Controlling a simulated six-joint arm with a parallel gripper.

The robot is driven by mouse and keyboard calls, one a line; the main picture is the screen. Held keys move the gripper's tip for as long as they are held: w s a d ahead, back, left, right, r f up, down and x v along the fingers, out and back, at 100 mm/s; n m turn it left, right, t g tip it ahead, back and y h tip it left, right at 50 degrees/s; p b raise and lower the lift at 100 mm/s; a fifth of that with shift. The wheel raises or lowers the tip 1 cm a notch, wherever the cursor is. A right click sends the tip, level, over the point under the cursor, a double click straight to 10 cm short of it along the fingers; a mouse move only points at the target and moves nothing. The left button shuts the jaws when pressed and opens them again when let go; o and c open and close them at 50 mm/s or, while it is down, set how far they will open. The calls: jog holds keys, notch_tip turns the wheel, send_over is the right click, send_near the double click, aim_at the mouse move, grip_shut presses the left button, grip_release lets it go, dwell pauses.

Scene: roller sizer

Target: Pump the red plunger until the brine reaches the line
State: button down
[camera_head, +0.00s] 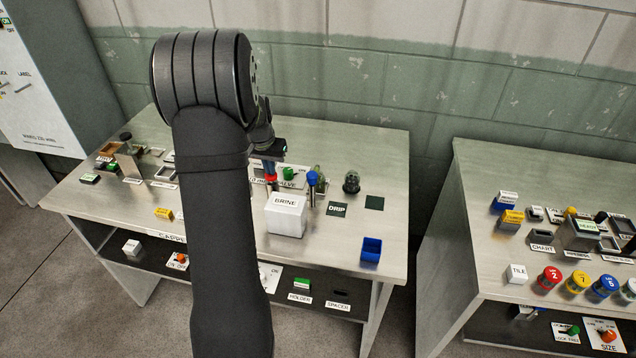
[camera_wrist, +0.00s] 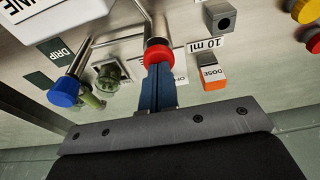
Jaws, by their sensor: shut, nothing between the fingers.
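The red plunger (camera_wrist: 158,53) is a round red cap on a metal rod in the wrist view. A greenish glass vessel (camera_wrist: 108,76) stands beside the plunger. I cannot make out the brine level or its line.
A blue-capped post (camera_head: 312,180) stands close to the right of the plunger. A dark dome (camera_head: 351,182), a DRIP plate (camera_head: 337,209) and a blue bin (camera_head: 371,249) lie further right. An orange DOSE block (camera_wrist: 211,78) is near my fingers. The bench's right front is mostly clear.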

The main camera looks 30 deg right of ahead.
jog(key=shift+f, duration=0.35)
jog(key=shift+r, duration=1.75)
jog(key=shift+r, duration=2.5)
jog(key=shift+f, duration=3.2)
